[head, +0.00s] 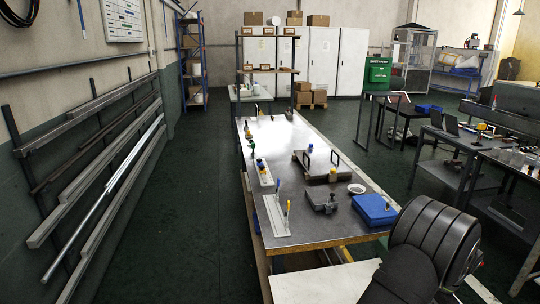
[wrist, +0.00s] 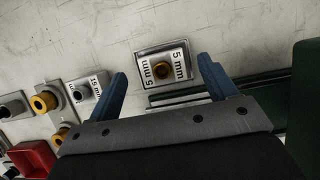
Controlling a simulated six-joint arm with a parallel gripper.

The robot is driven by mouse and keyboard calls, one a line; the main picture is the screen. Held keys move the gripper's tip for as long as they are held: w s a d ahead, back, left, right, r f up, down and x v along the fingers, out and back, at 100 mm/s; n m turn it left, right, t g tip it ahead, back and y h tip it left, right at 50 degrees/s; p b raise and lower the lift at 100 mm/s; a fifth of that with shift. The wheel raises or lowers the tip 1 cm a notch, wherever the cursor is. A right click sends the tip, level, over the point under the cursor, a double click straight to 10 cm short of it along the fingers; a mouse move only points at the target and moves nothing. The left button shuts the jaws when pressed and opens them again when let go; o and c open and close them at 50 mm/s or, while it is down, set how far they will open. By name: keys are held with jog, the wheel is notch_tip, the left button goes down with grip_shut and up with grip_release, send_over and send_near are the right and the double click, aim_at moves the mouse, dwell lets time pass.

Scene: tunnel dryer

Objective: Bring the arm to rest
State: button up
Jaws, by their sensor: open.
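My gripper (wrist: 162,70) shows in the wrist view with its two blue fingers spread wide and nothing held between them. The gap between the fingers and this block cannot be judged. In the head view, a dark rounded part of my arm (head: 435,235) fills the lower right; my gripper does not show there.
In the wrist view, a 15 mm block (wrist: 85,90), brass-ringed pieces (wrist: 44,102) and a red bin (wrist: 32,158) lie at left. In the head view, a long metal workbench (head: 235,150) carries a blue box (head: 375,209) and a white bowl (head: 356,188). The left aisle floor (head: 185,200) is clear.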

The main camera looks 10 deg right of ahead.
notch_tip(320, 180, down, 2)
jog(key=shift+f, duration=0.1)
jog(key=shift+d+f, duration=0.15)
jog(key=shift+f, duration=0.15)
jog(key=v, duration=1.1)
jog(key=x, duration=1.2)
jog(key=shift+f, duration=0.1)
jog(key=r, duration=0.5)
jog(key=shift+s+d+r, duration=0.1)
jog(key=shift+s, duration=0.3)
jog(key=s+r, duration=0.7)
jog(key=s, duration=0.4)
jog(key=w+d+n+g+h, duration=0.1)
jog(key=d+n+h, duration=0.2)
jog(key=n, duration=1)
jog(key=w+d+n+g+h, duration=0.1)
jog(key=d+n+h, duration=0.3)
jog(key=n, duration=1)
jog(key=shift+f+n+g+h, duration=0.3)
jog(key=shift+g+h, duration=0.1)
jog(key=shift+g, duration=0.1)
